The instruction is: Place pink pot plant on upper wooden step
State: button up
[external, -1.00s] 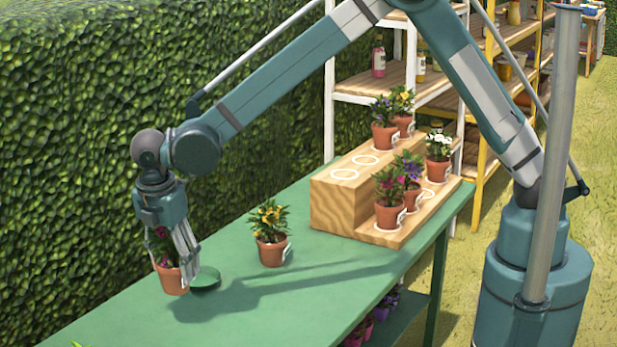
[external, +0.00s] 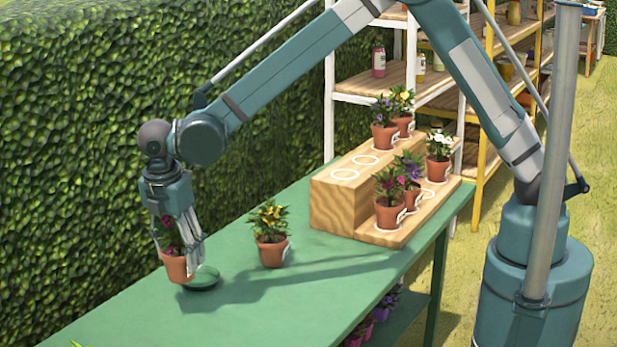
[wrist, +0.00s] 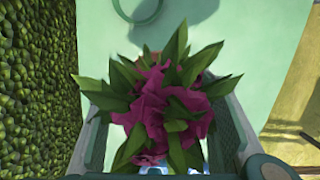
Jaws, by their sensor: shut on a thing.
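The pink pot plant, a terracotta pot (external: 177,266) with dark green leaves and magenta flowers, is held in my gripper (external: 178,250). My gripper points down and is shut on it, above the left end of the green table. In the wrist view the magenta flowers (wrist: 172,108) fill the middle between the fingers and hide the pot. The wooden step stand has an upper step (external: 372,160) with two free white rings at its left. Its lower step (external: 405,232) has a magenta-flowered pot at the near end, then a purple-flowered and a white-flowered one.
A yellow-flowered pot (external: 272,247) stands on the green table (external: 130,318) between my gripper and the stand. A green saucer (external: 203,279) lies beside the held pot. Purple and yellow pots (external: 384,135) stand at the upper step's far end. A hedge (external: 90,130) runs along the left.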

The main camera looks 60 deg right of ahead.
jog(key=w+d+r+p, duration=0.1)
jog(key=d+r+p, duration=0.2)
jog(key=d, duration=0.9)
jog(key=w+d+r+p, duration=0.1)
jog(key=d+r+p, duration=0.15)
jog(key=d, duration=0.95)
jog(key=w+d+r+p, duration=0.2)
jog(key=d+r, duration=0.1)
jog(key=d, duration=0.9)
jog(key=s+d+r+p, duration=0.2)
jog(key=s+d, duration=0.2)
jog(key=d, duration=0.6)
jog(key=s+d+r+p, duration=0.3)
jog(key=s+d, duration=0.1)
jog(key=d, duration=0.6)
jog(key=s+d+r+m+p, duration=0.1)
jog(key=s+d+r+p, duration=0.1)
jog(key=s+d, duration=0.3)
jog(key=d, duration=0.4)
jog(key=shift+d+r+p, duration=0.25)
jog(key=shift+d+p, duration=0.15)
jog(key=shift+f, duration=0.1)
jog(key=shift+f, duration=2.85)
jog(key=shift+f, duration=0.1)
jog(key=shift+f+p, duration=0.3)
jog(key=shift+f, duration=1.65)
